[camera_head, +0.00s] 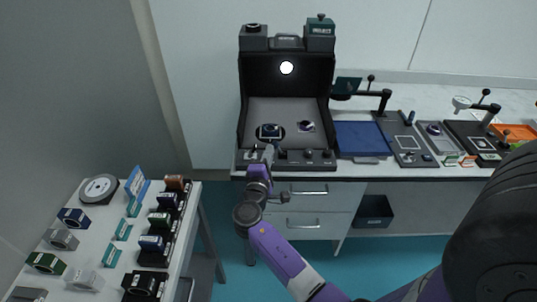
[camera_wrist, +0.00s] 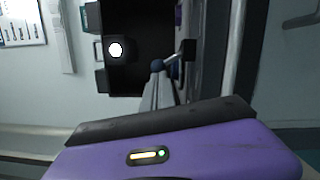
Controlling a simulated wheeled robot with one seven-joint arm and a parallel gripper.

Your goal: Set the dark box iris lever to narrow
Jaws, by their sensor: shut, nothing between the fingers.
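The dark box (camera_head: 243,95) is an open-fronted black cabinet on the bench, with a bright round light (camera_head: 287,68) on its back wall. Its front strip (camera_head: 295,163) carries several small dark knobs or levers; which one is the iris lever is too small to tell. My gripper (camera_head: 268,150) is shut and empty at the left part of this strip. In the wrist view the gripper fingers (camera_wrist: 159,93) point at the dark box (camera_wrist: 127,75), close to a dark ball-shaped knob (camera_wrist: 157,66). Whether they touch it I cannot tell. A black block-like knob (camera_wrist: 188,48) shows to the right.
Inside the box lie two small round optics (camera_head: 271,130) and (camera_head: 306,126). A blue mat (camera_head: 360,138) and instrument trays (camera_head: 408,145) lie right of the box. A side table (camera_head: 95,235) with several mounts stands at the lower left. Drawers (camera_head: 305,205) are below the bench.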

